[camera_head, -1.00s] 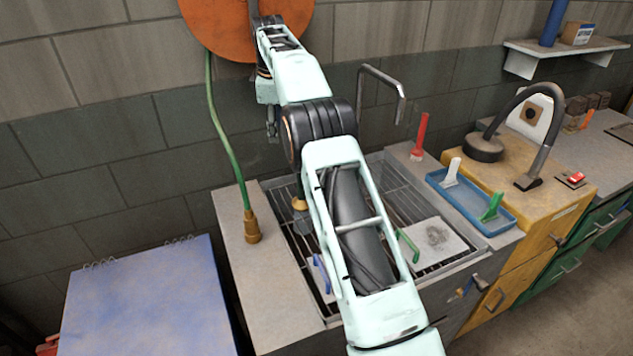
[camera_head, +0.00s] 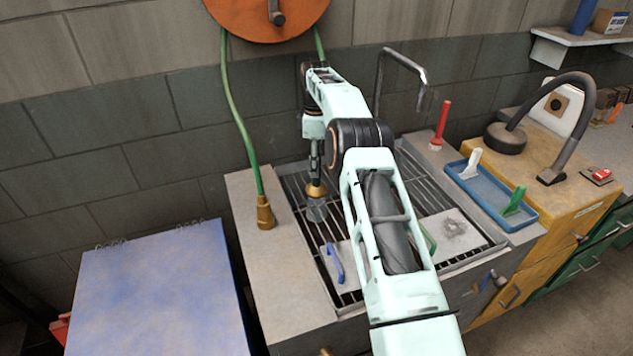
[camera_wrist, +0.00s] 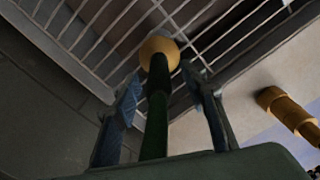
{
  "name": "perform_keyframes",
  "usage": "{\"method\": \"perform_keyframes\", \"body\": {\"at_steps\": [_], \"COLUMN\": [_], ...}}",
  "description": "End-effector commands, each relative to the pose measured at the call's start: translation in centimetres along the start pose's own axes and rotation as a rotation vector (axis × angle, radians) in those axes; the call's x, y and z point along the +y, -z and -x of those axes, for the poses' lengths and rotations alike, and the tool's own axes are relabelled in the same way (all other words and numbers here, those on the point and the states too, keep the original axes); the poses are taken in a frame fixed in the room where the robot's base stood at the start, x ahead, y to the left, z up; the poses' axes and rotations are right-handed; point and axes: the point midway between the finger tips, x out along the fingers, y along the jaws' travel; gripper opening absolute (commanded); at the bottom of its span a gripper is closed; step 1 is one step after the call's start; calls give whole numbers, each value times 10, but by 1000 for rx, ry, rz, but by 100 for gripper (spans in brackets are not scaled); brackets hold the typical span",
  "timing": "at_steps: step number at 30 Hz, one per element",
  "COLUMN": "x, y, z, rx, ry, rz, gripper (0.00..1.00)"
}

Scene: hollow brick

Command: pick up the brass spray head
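The brass spray head (camera_head: 316,190) hangs over the sink grating, with a grey flared part below it. In the wrist view its rounded brass end (camera_wrist: 158,50) shows just beyond my fingertips, on a dark green hose (camera_wrist: 157,115). My gripper (camera_head: 315,160) points down directly above the brass part. In the wrist view my gripper (camera_wrist: 160,82) has its two fingers on either side of the hose, with visible gaps, so it looks open. Most of the hose above is hidden behind my arm in the head view.
A brass fitting (camera_head: 264,212) on another green hose length stands on the counter left of the grating (camera_head: 440,196). A blue-handled pad (camera_head: 345,262), a bent tap (camera_head: 400,62) and a blue tray (camera_head: 490,192) are nearby. A wall (camera_head: 150,130) stands behind.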

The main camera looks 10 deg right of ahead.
Motion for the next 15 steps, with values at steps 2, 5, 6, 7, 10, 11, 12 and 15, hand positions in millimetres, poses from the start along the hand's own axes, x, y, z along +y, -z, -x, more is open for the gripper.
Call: {"method": "perform_keyframes", "body": {"at_steps": [2, 5, 6, 7, 10, 11, 12, 15], "x": [-1, 0, 0, 0, 0, 0, 0, 0], "y": [-2, -3, -3, -3, -3, -3, -2, -2], "z": [-13, -28, -32, -35, -41, -41, -41, -41], "rx": [-2, -1, -2, -1, -1, -1, -1, -1], "ry": [5, 4, 4, 3, 2, 2, 1, 1], "rz": [-1, 0, 0, 0, 0, 0, 0, 0], "gripper": [40, 40, 40, 40, 40, 40, 40, 40]}}
